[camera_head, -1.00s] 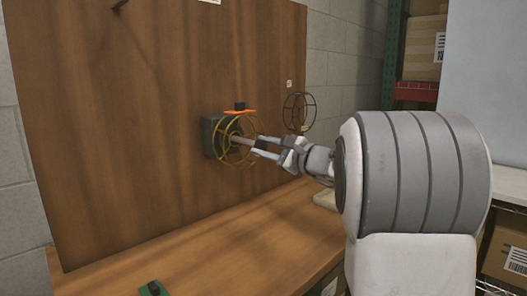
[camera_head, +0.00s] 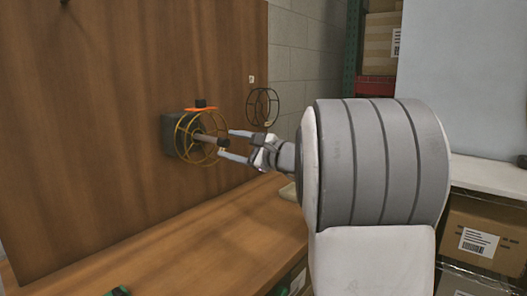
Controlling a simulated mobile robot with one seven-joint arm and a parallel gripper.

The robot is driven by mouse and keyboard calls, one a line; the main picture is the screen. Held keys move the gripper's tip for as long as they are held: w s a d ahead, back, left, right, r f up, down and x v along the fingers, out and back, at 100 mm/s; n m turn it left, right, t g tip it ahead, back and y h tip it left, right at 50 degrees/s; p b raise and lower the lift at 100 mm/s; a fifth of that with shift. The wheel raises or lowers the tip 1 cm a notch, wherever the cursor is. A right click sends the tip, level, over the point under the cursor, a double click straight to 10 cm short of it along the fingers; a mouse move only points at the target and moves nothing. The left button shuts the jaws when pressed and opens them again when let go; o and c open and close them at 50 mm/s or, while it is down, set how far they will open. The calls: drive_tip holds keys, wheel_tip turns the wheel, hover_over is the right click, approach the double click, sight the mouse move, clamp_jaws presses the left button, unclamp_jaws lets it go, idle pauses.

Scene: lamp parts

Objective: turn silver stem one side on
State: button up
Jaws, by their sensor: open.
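A stem (camera_head: 205,138) sticks out from the middle of a yellow wire cage (camera_head: 183,151). It looks brownish rather than silver here and has a dark tip (camera_head: 222,142). The cage sits in front of a dark grey box (camera_head: 169,133) on the wooden panel, with an orange piece (camera_head: 200,109) and a black knob (camera_head: 201,102) above. My gripper (camera_head: 227,144) is open at the stem's outer end. One finger is above the dark tip and one below. I cannot tell whether either finger touches it.
A dark wire cage (camera_head: 262,106) stands out at the panel's right edge, just above my gripper. The wooden panel (camera_head: 90,150) rises behind a wooden table (camera_head: 200,235). A green part (camera_head: 118,291) lies at the table's front. Shelves with boxes (camera_head: 487,238) stand at the right.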

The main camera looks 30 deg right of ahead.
drive_tip(key=p+v, duration=0.2)
drive_tip(key=v, duration=1.3)
drive_tip(key=shift+a, duration=0.1)
drive_tip(key=s+a+f+n+g+y, duration=0.1)
drive_tip(key=s+a+f+n+g, duration=0.15)
drive_tip(key=a, duration=0.45)
drive_tip(key=s+a+f+n+g, duration=0.2)
drive_tip(key=a+f+n+g, duration=0.15)
drive_tip(key=a, duration=0.35)
drive_tip(key=s+a+f+n+g+y, duration=0.1)
drive_tip(key=s+a+f+n+g, duration=0.1)
drive_tip(key=a+n+g, duration=0.3)
drive_tip(key=s+a+f+n+h, duration=0.1)
drive_tip(key=s+f+n+h, duration=0.25)
drive_tip(key=s+n, duration=0.2)
drive_tip(key=s+a+f+n+h, duration=0.1)
drive_tip(key=s+f+n+h, duration=0.2)
drive_tip(key=s+n+h, duration=0.3)
wheel_tip(320, 180, up, 21)
drive_tip(key=s+p, duration=0.1)
drive_tip(key=p, duration=2)
drive_tip(key=shift+s+d+m+y, duration=0.25)
drive_tip(key=shift+d+m+y, duration=0.1)
drive_tip(key=shift+d, duration=0.05)
